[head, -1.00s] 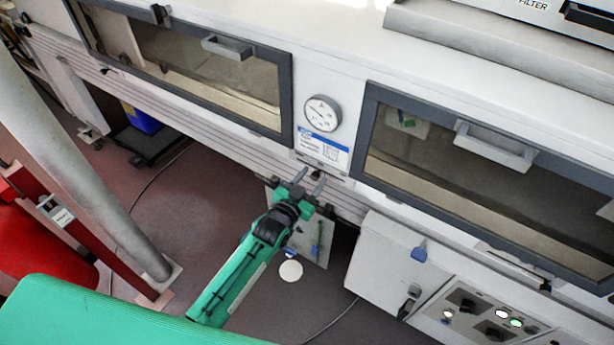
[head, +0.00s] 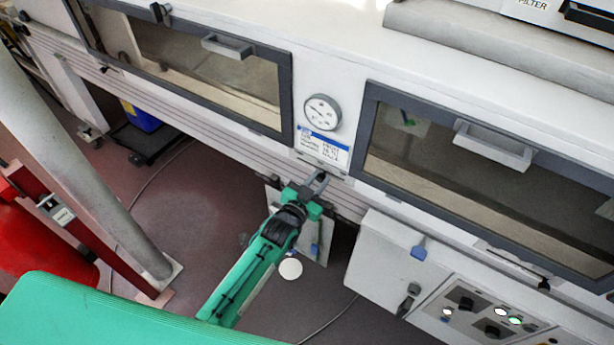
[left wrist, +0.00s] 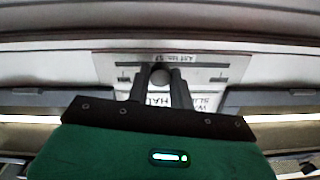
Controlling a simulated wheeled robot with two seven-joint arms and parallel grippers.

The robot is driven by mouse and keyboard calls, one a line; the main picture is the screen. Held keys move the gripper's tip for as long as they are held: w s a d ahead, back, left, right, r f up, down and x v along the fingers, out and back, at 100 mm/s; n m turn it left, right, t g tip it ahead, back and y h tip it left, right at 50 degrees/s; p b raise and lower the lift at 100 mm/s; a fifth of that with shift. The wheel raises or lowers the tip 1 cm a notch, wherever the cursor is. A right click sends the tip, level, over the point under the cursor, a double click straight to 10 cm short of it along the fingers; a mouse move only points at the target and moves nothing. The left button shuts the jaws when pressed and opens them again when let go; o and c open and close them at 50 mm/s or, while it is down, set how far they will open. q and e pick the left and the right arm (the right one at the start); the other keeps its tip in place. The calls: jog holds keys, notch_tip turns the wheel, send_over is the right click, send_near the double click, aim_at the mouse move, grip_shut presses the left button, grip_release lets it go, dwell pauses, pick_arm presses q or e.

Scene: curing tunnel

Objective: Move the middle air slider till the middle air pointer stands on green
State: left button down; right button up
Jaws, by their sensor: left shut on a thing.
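My left gripper (head: 315,185) is in front of the tunnel's lower front, below the round gauge, with its fingers shut. The knob stands on a light plate (left wrist: 215,72) with a slot mark on each side and partly hidden lettering. In the head view my fingers mostly hide the knob. A round white gauge (head: 322,112) sits above; its pointer and colours are too small to read. My right gripper is not in view.
A blue and white label (head: 322,147) is under the gauge. Windowed doors with handles flank it, the right handle (head: 495,147) nearer. A grey control box (head: 395,265) stands at lower right. A grey post (head: 85,165) and red object (head: 35,245) are at left.

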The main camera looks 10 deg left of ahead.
pick_arm(q)
jog(key=shift+s+d, duration=0.25)
jog(key=shift+d, duration=0.55)
jog(key=c, duration=1.2)
grip_release()
jog(key=shift+a, duration=0.1)
jog(key=shift+c, duration=0.2)
jog(key=shift+s, duration=0.1)
jog(key=shift+s+a+f, duration=0.1)
jog(key=shift+s+a, duration=0.05)
jog(key=shift+s, duration=0.15)
jog(key=b+v, duration=0.3)
jog(key=v, duration=1)
